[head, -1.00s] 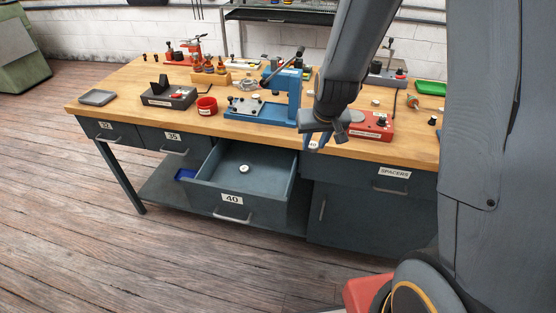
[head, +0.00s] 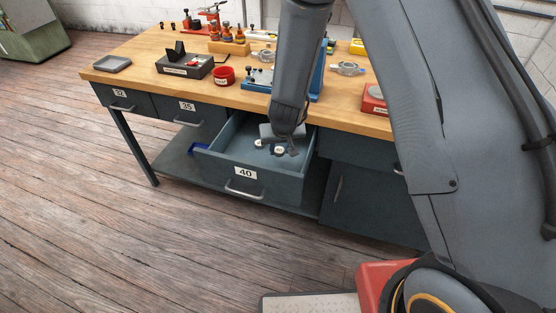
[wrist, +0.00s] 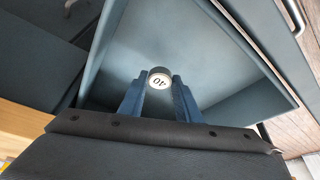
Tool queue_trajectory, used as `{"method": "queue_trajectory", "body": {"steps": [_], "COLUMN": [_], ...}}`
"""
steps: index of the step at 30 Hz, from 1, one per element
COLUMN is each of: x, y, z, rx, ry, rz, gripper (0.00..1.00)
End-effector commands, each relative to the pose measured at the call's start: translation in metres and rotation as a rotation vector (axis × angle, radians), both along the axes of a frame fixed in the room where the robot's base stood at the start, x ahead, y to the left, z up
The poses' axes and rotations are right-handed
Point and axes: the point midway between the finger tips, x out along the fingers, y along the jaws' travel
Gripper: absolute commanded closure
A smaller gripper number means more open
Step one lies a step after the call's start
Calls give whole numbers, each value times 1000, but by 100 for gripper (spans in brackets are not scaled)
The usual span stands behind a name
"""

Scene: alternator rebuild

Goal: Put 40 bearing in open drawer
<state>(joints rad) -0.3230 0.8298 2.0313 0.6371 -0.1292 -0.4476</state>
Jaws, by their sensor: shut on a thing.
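My gripper (head: 280,151) is over the right part of the open drawer marked 40 (head: 215,172). In the wrist view my gripper (wrist: 159,84) has its two blue fingers shut on the 40 bearing (wrist: 159,77), a small round piece with a pale face reading 40. In the head view the held bearing (head: 280,150) shows below the wrist. The drawer's grey-blue floor (wrist: 190,40) lies beneath it; the gap between them is hard to judge. Another small round pale piece (head: 259,144) is in the drawer, left of the gripper. My wrist hides part of the drawer's back.
Shut drawers marked 32 (head: 121,98) and 35 (head: 187,112) are to the left. The wooden bench top (head: 135,78) behind holds a grey tray (head: 111,64), a dark box (head: 185,66), a red cup (head: 223,76) and a blue press base (head: 318,85).

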Motion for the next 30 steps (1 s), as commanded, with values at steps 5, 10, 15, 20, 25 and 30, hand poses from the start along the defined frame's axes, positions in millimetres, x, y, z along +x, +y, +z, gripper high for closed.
{"method": "queue_trajectory", "body": {"steps": [5, 10, 15, 20, 25, 30], "x": [0, 0, 0, 1, 1, 0], "y": [0, 0, 0, 0, 0, 0], "z": [-15, -38, -52, -53, -54, -56], "rx": [0, -1, 1, 1, 1, 1], "ry": [0, 1, -1, -2, -1, -1], "rz": [1, 1, 0, 0, -1, 0], "gripper": [93, 93, 93, 93, 93, 54]}}
